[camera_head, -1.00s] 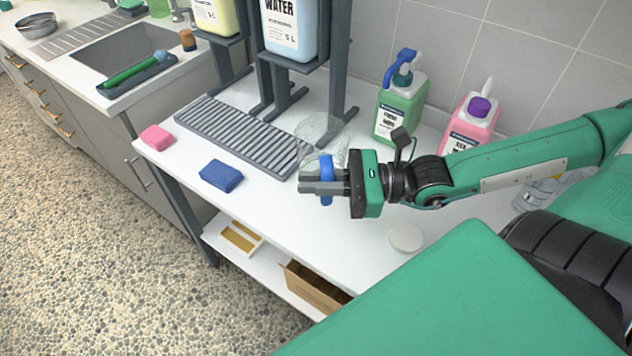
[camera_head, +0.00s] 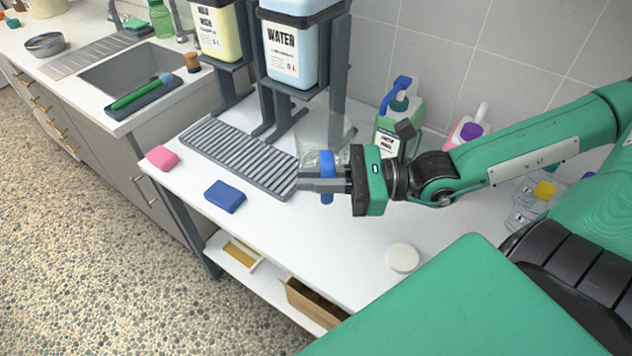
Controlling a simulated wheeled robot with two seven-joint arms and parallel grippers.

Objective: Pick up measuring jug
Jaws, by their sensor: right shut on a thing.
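The measuring jug (camera_head: 321,132) is clear plastic with a blue handle (camera_head: 326,170) and is hard to make out against the wall and stand. My right gripper (camera_head: 322,180) is shut on the blue handle, with the jug body on the far side of the fingers. The jug appears held above the white worktop, by the right end of the grey ribbed rack; the gap beneath it is hidden. My left gripper is not in view.
The grey ribbed rack (camera_head: 235,155) lies below the water container (camera_head: 290,45) on its stand. A green bottle (camera_head: 398,118) and a pink bottle (camera_head: 468,132) stand by the wall. A blue block (camera_head: 224,196), pink block (camera_head: 162,158) and white disc (camera_head: 402,258) lie on the worktop.

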